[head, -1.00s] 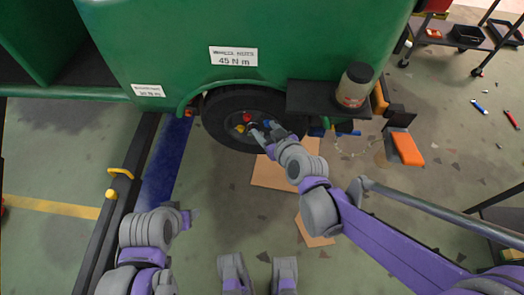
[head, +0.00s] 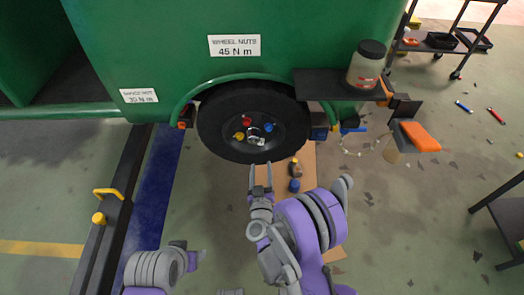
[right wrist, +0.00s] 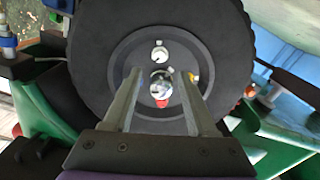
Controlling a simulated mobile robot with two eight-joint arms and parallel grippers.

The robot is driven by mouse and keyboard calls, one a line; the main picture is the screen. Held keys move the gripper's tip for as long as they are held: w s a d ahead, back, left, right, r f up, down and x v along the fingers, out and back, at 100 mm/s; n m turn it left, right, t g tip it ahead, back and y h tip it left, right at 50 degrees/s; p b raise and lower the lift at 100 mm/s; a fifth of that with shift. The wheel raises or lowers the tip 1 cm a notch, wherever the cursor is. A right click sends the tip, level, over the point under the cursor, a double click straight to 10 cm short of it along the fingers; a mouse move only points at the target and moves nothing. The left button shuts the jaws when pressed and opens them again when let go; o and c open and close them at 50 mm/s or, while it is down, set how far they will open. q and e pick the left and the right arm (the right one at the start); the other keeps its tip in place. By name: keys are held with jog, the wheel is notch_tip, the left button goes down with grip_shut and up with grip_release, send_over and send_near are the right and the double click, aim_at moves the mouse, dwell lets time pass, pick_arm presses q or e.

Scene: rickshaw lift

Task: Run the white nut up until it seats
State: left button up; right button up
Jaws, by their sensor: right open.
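The white nut (head: 261,142) is on the lower right of the hub of the black wheel (head: 212,125). In the right wrist view the white nut (right wrist: 159,51) is above the shiny hub centre (right wrist: 160,85). The red nut (head: 247,121), yellow nut (head: 239,135) and blue nut (head: 268,127) are around the hub. My right gripper (head: 260,168) is open and empty just in front of the wheel, apart from the nut. In the right wrist view its fingers (right wrist: 161,74) frame the hub centre. How far the nut is seated cannot be told.
A shelf (head: 320,84) with a jar (head: 366,65) juts out right of the wheel. Small parts (head: 294,184) lie on the cardboard (head: 306,160) below. A dark rail (head: 128,185) runs along the left. A green body panel (head: 160,45) is above the wheel.

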aim_at(261, 144)
jog(key=w, duration=0.9)
jog(key=shift+w, duration=0.1)
jog(key=shift+c, duration=0.3)
grip_shut()
